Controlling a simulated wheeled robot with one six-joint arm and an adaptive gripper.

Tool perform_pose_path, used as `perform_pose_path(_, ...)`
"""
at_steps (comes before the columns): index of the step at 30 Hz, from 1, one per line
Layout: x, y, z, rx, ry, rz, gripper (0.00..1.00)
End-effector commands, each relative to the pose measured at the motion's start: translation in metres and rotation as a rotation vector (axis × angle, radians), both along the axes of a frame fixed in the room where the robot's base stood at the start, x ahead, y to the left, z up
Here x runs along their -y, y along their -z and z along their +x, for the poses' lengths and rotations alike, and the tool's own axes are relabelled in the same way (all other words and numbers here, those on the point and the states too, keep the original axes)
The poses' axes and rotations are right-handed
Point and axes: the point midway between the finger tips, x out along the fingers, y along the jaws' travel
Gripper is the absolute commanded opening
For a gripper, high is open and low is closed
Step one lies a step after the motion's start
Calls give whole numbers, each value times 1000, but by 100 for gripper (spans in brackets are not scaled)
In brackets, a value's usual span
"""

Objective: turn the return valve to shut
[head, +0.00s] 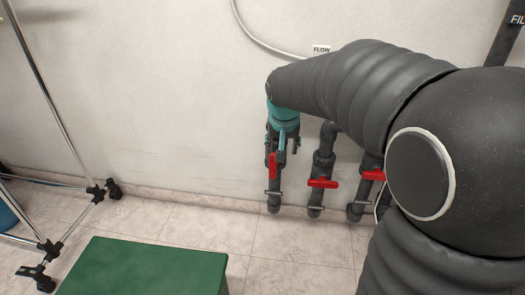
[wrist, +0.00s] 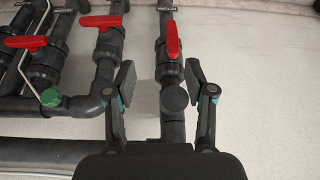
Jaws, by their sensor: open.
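Three dark pipes carry valves with red handles. The handle of the valve nearest my gripper (head: 273,165) lies along its pipe; it also shows in the wrist view (wrist: 173,40). The middle handle (head: 322,183) lies across its pipe, and so does the third handle (head: 373,175); they show in the wrist view as the middle handle (wrist: 100,22) and the far-left handle (wrist: 25,43). I cannot read which one is the return valve. My gripper (head: 283,143) is open; in the wrist view its fingers (wrist: 159,68) stand either side of the pipe, short of the lengthwise handle.
A green box (head: 150,268) stands on the tiled floor at the front left. A metal rack (head: 65,130) on castors stands at the left. A FLOW label (head: 321,49) is on the wall. A green knob (wrist: 51,97) sits near the pipes.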

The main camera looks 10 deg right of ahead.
Motion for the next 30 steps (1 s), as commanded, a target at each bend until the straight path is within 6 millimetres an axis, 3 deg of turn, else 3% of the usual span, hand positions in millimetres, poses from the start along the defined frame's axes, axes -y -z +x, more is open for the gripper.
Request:
perform_pose_path(3,-5,28,38,-13,28,0,54)
perform_pose_path(9,-10,55,76,-17,60,1,54)
perform_pose_path(19,-9,81,93,-20,70,0,54)
perform_pose_path(30,-1,144,117,-21,69,1,54)
